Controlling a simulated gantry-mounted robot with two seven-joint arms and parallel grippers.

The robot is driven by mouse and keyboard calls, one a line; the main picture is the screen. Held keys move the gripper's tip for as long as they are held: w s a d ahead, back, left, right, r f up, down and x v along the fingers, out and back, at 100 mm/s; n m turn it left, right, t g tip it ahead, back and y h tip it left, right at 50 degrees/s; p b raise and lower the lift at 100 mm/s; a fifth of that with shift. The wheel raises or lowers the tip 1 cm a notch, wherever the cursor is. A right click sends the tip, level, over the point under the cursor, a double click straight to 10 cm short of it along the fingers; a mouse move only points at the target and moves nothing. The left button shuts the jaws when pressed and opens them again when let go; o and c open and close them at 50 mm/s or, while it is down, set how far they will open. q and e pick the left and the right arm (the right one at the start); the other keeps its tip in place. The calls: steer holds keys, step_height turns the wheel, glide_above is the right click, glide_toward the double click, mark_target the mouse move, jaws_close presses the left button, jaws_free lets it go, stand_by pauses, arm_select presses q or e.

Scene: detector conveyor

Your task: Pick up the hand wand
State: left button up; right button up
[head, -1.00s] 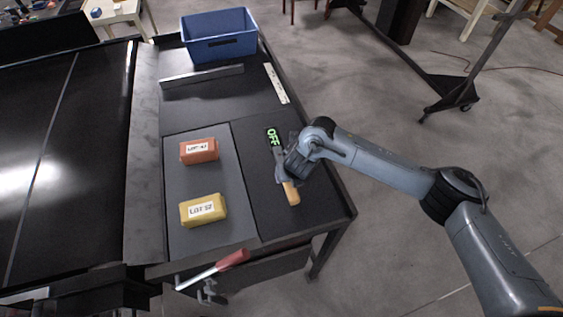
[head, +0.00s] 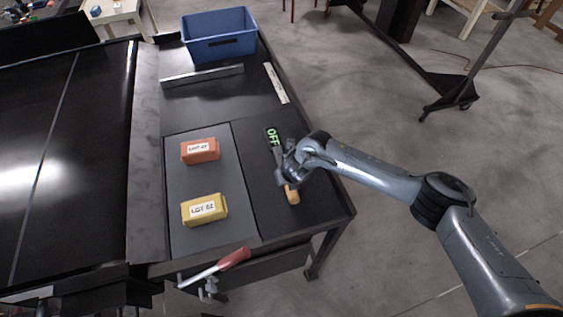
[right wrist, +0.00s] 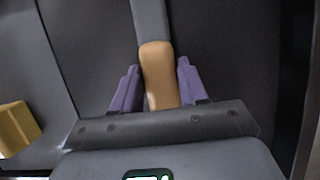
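The hand wand lies on a black mat (head: 285,219), its tan handle (head: 293,196) toward the near side and a dark shaft leading away to a green-lit OFF display (head: 272,137). My right gripper (head: 287,182) is over the handle and hides part of the wand. In the right wrist view, the purple fingers of my right gripper (right wrist: 158,72) stand on both sides of the tan handle (right wrist: 157,65). Narrow gaps show near the fingertips, so it looks open around the handle. The grey shaft (right wrist: 150,20) runs up from the handle. My left gripper is not in view.
An orange block (head: 200,150) and a yellow block (head: 204,209) sit on the grey mat to the left. A blue bin (head: 220,45), a metal bar (head: 203,75) and a white strip (head: 276,83) are farther back. A red-handled tool (head: 234,259) is at the near edge.

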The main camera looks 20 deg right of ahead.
jaws_close()
steer(key=shift+r, duration=0.15)
steer(key=shift+r, duration=0.5)
step_height(320, 180, up, 2)
steer(key=shift+w+r+b, duration=0.1)
steer(key=shift+r+b, duration=0.1)
steer(key=shift+b, duration=0.45)
steer(key=s+d+r+b, duration=0.1)
steer(key=s+d+r, duration=0.6)
steer(key=s+d, duration=0.1)
steer(key=shift+d+r, duration=0.2)
steer(key=shift+d, duration=0.2)
